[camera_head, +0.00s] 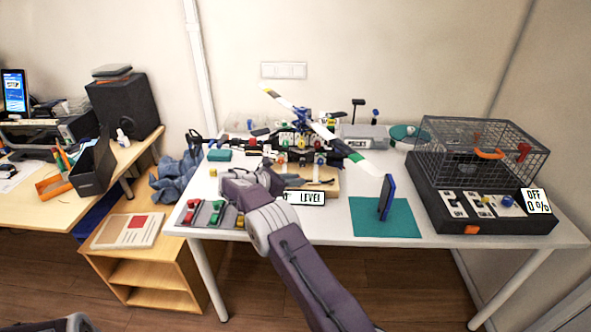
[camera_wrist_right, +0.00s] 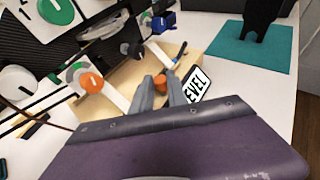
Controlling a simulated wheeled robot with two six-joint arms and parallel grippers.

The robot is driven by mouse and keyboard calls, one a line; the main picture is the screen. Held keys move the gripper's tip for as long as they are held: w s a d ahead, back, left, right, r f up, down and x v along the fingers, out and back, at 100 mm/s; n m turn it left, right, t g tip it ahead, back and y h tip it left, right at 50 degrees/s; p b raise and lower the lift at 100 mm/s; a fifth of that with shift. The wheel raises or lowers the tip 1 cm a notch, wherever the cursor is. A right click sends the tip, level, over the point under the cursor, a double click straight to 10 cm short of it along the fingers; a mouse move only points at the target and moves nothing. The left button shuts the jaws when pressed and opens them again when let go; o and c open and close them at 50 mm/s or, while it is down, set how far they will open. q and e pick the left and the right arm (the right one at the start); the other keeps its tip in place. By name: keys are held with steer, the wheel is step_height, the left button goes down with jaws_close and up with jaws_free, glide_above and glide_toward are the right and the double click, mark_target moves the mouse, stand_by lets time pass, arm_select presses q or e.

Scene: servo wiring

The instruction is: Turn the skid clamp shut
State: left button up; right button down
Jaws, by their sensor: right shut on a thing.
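A model helicopter (camera_head: 300,140) stands on a wooden board on the white table. My right gripper (camera_wrist_right: 160,80) is at the board's front edge, low beside the helicopter's skids. Its two grey fingers are shut on a small orange knob (camera_wrist_right: 159,84), which I take to be the skid clamp's knob. The fingers partly hide it, and its turn angle cannot be read. In the head view my right arm covers part of the board. My left gripper is not in view.
A "LEVEL" sign (camera_wrist_right: 197,86) stands right beside the right fingers. A wire cage (camera_head: 480,150) is farther right. A tray of coloured parts (camera_head: 212,214) lies left of the arm.

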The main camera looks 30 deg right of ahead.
stand_by(0.5)
steer(key=c, duration=1.3)
jaws_free()
steer(key=shift+a, duration=0.1)
steer(key=p+v, duration=0.1)
steer(key=v, duration=0.8)
steer(key=shift+w+f, duration=0.1)
